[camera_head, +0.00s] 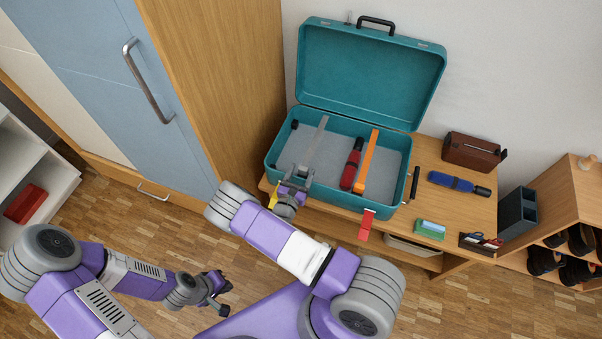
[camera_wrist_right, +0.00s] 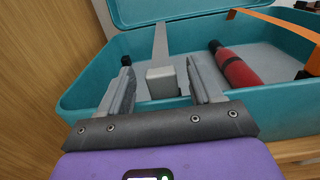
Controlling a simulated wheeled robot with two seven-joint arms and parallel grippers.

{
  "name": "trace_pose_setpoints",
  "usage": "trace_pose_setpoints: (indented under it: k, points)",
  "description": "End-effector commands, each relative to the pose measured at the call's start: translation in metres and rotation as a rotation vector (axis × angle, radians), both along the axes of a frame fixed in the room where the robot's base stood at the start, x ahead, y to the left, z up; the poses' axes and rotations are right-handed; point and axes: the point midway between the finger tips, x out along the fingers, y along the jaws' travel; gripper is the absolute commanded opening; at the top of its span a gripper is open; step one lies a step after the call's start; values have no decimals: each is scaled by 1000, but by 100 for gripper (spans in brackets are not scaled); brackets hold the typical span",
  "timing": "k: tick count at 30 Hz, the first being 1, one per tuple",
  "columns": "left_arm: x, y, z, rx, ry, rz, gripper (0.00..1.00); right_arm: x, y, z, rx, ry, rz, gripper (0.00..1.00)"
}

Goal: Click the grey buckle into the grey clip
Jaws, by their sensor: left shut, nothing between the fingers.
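An open teal suitcase (camera_head: 285,172) stands on a wooden bench. A grey strap (camera_head: 318,140) runs through its left part toward the front wall; it also shows in the right wrist view (camera_wrist_right: 161,45). A grey block (camera_wrist_right: 162,81) at the strap's near end lies between and just beyond my right fingertips, with gaps both sides; I cannot tell whether it is the buckle or the clip. My right gripper (camera_head: 298,178) is open at the suitcase's front left edge and hides what is beneath. My left gripper (camera_head: 222,296) is shut and empty, low above the floor.
An orange strap (camera_head: 367,160) crosses the suitcase, with a red end piece (camera_head: 366,224) hanging in front. A red bottle (camera_head: 351,163) lies beside it. A blue bottle (camera_head: 456,183) and brown case (camera_head: 472,150) are on the bench. A tall cabinet (camera_head: 215,80) stands close left.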

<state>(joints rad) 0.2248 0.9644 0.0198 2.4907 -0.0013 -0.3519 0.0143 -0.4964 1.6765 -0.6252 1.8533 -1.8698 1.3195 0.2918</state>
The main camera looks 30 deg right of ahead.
Motion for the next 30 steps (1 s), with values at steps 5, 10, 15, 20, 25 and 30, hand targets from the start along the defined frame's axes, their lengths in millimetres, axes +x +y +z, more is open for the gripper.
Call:
trace_pose_setpoints:
  k: [5, 10, 15, 20, 25, 30]
  points:
    - [0, 0, 0, 0, 0, 0, 0, -3, 0, -3, 4, 6, -4, 67]
    - [0, 0, 6, 0, 0, 0, 0, -14, 15, -2, 5, 10, 0, 67]
    - [0, 0, 14, 0, 0, 0, 0, -33, 37, -1, 4, 9, 2, 67]
    - [0, 0, 17, 0, 0, 0, 0, -45, 53, 0, 2, 3, 2, 67]
    - [0, 0, 18, 0, 0, 0, 0, -50, 58, 0, 1, 2, 0, 67]
    - [0, 0, 18, 0, 0, 0, 0, -50, 58, 0, 1, 1, 0, 67]
